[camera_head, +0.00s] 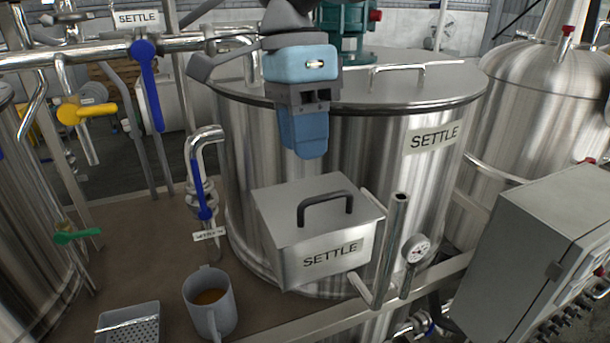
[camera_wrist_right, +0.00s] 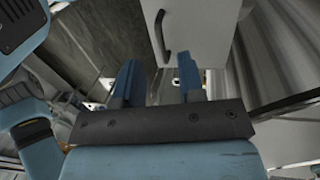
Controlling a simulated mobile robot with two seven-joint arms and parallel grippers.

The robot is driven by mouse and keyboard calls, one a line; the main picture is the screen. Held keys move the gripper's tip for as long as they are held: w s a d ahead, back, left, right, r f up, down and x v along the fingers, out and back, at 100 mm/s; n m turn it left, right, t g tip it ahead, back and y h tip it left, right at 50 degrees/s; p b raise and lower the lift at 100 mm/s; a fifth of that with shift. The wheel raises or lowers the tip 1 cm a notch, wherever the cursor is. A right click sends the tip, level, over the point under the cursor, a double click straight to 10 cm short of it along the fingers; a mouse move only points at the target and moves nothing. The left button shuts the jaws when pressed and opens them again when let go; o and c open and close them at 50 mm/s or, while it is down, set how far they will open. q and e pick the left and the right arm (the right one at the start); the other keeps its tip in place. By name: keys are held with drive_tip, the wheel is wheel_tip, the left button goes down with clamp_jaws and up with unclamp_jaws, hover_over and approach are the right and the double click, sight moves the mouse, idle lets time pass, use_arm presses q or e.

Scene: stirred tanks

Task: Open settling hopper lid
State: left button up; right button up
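The settling hopper is a grey metal box (camera_head: 297,263) labelled SETTLE, on the front of the large steel tank. Its flat lid (camera_head: 275,207) lies down on the box, with a black bar handle (camera_head: 325,206) on top. The lid and handle (camera_wrist_right: 163,36) also show in the right wrist view, beyond the fingers. My right gripper (camera_head: 303,152) points down above and behind the lid in the head view, apart from the handle. Its two blue fingers stand apart with nothing between them in the wrist view (camera_wrist_right: 158,72). My left gripper is not in view.
The steel tank (camera_head: 390,190) stands close behind the hopper. A pipe (camera_head: 392,235) and gauge (camera_head: 416,248) rise at its right. A grey cabinet (camera_head: 535,255) is at the right. A mug (camera_head: 209,302) and perforated tray (camera_head: 130,322) stand at front left. A blue-handled valve (camera_head: 203,195) is left.

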drive_tip(key=f, duration=0.2)
drive_tip(key=s+f+p, duration=0.1)
drive_tip(key=f, duration=0.2)
drive_tip(key=shift+s+d+f, duration=0.1)
drive_tip(key=shift+s+d, duration=0.05)
drive_tip(key=shift+s, duration=0.05)
drive_tip(key=shift+f, duration=0.5)
drive_tip(key=shift+c, duration=0.2)
clamp_jaws()
